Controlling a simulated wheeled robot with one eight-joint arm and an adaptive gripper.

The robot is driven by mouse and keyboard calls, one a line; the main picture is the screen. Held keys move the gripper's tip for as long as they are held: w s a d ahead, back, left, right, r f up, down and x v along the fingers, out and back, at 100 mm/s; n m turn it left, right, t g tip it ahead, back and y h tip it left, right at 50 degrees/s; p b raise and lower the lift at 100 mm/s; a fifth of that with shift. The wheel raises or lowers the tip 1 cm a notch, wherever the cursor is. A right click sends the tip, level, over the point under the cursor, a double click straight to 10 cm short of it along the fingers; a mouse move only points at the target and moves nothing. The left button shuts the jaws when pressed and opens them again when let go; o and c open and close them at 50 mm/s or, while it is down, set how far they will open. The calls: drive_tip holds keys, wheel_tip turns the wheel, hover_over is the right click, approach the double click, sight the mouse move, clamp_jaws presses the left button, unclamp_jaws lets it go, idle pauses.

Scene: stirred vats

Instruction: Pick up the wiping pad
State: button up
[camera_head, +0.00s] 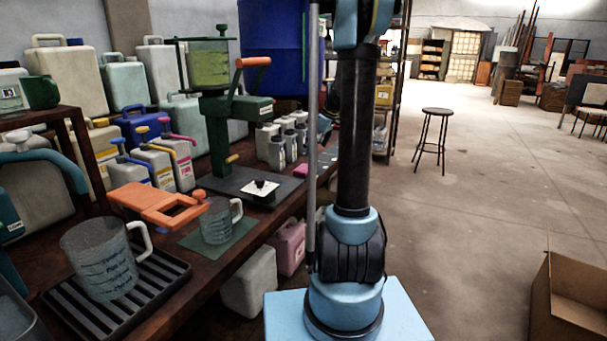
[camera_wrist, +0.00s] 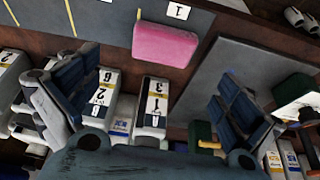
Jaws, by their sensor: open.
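The wiping pad appears to be the pink block (camera_wrist: 165,43) at the upper middle of the wrist view, lying flat on the bench top. In the head view a small pink patch of it (camera_head: 301,170) shows on the bench, just left of my arm's dark column. My gripper (camera_wrist: 157,80) is open, with one dark ribbed finger at the left and one at the right of the wrist view. Nothing is between the fingers' pads. The pad lies beyond the fingertips, apart from them. In the head view my gripper is mostly hidden behind my arm.
White numbered bottles (camera_wrist: 153,105) stand close to the gripper in the wrist view. The green lever press (camera_head: 232,110), orange clamp-like tool (camera_head: 158,205), glass mugs (camera_head: 102,262) and jugs crowd the bench (camera_head: 205,285). A cardboard box (camera_head: 575,305) and stool (camera_head: 435,113) stand on open floor.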

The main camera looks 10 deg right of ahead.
sight(305, 168)
drive_tip(key=x, duration=1)
drive_tip(key=shift+s+a, duration=0.15)
drive_tip(key=c, duration=0.9)
drive_tip(key=shift+o, duration=0.2)
drive_tip(key=shift+r, duration=0.2)
wheel_tip(305, 168, up, 10)
drive_tip(key=shift+f, duration=0.1)
